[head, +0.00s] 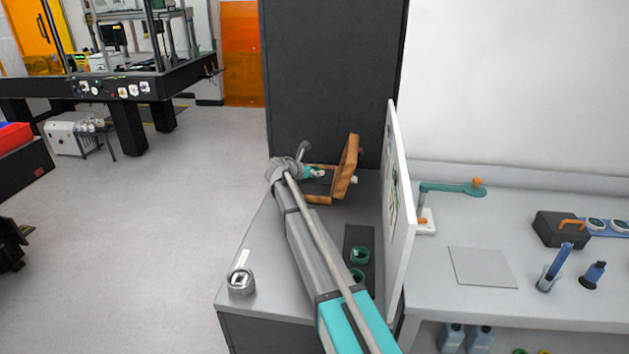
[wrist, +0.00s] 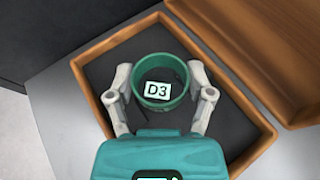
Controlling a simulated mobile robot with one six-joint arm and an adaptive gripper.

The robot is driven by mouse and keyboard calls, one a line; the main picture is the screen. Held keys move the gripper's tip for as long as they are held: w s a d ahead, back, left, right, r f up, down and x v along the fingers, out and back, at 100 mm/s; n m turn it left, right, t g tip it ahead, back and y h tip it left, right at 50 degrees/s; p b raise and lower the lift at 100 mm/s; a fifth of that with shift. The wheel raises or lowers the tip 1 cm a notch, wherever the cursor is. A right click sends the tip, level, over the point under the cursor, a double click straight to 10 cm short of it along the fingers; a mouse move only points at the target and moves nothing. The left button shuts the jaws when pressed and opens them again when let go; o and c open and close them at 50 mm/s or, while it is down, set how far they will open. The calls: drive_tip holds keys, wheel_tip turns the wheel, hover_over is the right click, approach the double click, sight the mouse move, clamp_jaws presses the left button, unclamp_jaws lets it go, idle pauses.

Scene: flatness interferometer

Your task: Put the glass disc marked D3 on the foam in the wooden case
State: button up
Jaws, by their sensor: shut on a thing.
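The disc marked D3 (wrist: 157,90) shows in the wrist view with a white label, in a green ring-shaped rim. My gripper (wrist: 160,92) is shut on it, one finger on each side of the rim. The disc is over the dark foam (wrist: 112,68) inside the open wooden case (wrist: 97,104). I cannot tell whether it touches the foam. In the head view the wooden case (head: 347,170) stands at the far end of the grey bench with its lid up. My gripper (head: 316,173) reaches into it there, and the disc is mostly hidden.
Two green rings (head: 360,255) sit on a dark mat on the bench, right of my arm. A metal ring-shaped item (head: 241,282) is at the bench's left edge. A white upright panel (head: 398,205) borders the bench on the right. A dark cabinet (head: 330,80) stands behind.

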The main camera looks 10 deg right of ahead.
drive_tip(key=shift+f+b, duration=1.15)
drive_tip(key=shift+f, duration=0.35)
drive_tip(key=shift+f, duration=0.15)
drive_tip(key=o, duration=1.1)
drive_tip(key=shift+r, duration=0.2)
drive_tip(key=shift+s+a+r+p, duration=0.3)
drive_tip(key=shift+s+a+p, duration=0.05)
drive_tip(key=shift+a, duration=0.1)
drive_tip(key=p+v, duration=0.4)
drive_tip(key=v, duration=0.6)
drive_tip(key=shift+s+a+r, duration=0.15)
drive_tip(key=shift+s+a, duration=0.1)
drive_tip(key=shift+a, duration=0.05)
